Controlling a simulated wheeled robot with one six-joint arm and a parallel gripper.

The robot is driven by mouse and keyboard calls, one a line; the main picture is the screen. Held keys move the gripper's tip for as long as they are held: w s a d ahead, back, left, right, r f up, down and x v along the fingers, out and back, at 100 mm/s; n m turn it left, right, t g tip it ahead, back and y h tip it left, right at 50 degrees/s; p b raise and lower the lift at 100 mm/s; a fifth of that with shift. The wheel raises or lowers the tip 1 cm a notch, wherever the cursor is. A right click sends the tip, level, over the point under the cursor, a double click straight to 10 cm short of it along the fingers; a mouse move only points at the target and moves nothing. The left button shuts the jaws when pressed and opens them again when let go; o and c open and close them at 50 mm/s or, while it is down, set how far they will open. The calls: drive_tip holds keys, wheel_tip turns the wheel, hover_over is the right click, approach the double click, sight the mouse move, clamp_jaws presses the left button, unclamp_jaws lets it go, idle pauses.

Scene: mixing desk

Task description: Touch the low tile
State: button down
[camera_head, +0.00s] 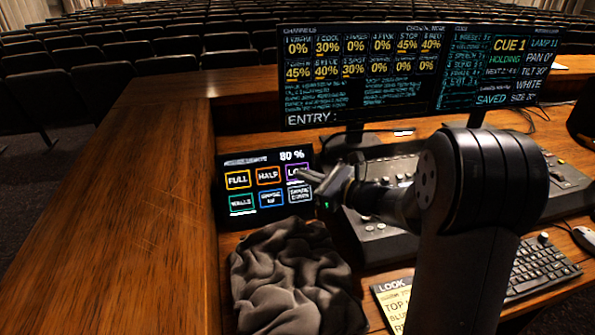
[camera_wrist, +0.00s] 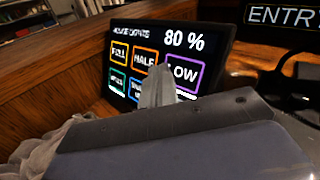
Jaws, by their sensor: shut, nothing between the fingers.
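The low tile (camera_wrist: 184,72) is a purple-outlined square marked LOW at the top right of a small black touch panel (camera_wrist: 218,42). In the head view the low tile (camera_head: 296,172) is partly covered by my gripper. The panel (camera_head: 224,203) leans upright on the desk and reads 80 %. My gripper (camera_head: 322,190) is shut and empty, in front of the panel's right side. In the wrist view its closed fingertips (camera_wrist: 158,76) overlap the left edge of the low tile and the right part of the HALF tile (camera_wrist: 144,60). I cannot tell whether they touch the screen.
A crumpled dark cloth (camera_head: 290,280) lies below the panel. A wide monitor (camera_head: 370,70) stands behind. A mixing console (camera_head: 375,240), keyboard (camera_head: 540,268), mouse (camera_head: 584,238) and yellow LOOK note (camera_head: 393,300) lie to the right. A wooden ledge (camera_head: 150,180) borders the left.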

drive_tip(key=s, duration=0.1)
drive_tip(key=s+r, duration=0.1)
drive_tip(key=s, duration=0.1)
drive_tip(key=shift+s+d+r+p, duration=0.1)
drive_tip(key=shift+d+r+p, duration=0.2)
drive_tip(key=shift+r, duration=0.05)
idle(0.3)
drive_tip(key=shift+s+d+r+p, duration=0.1)
drive_tip(key=shift+s+r+p, duration=0.25)
drive_tip(key=shift+s, duration=0.2)
drive_tip(key=shift+s+d+r+p, duration=0.15)
drive_tip(key=shift+s+r+p, duration=0.1)
drive_tip(key=shift+s+p, duration=0.25)
drive_tip(key=shift+s+d+r+p, duration=0.1)
drive_tip(key=shift+s+r+p, duration=0.2)
drive_tip(key=shift+s, duration=0.3)
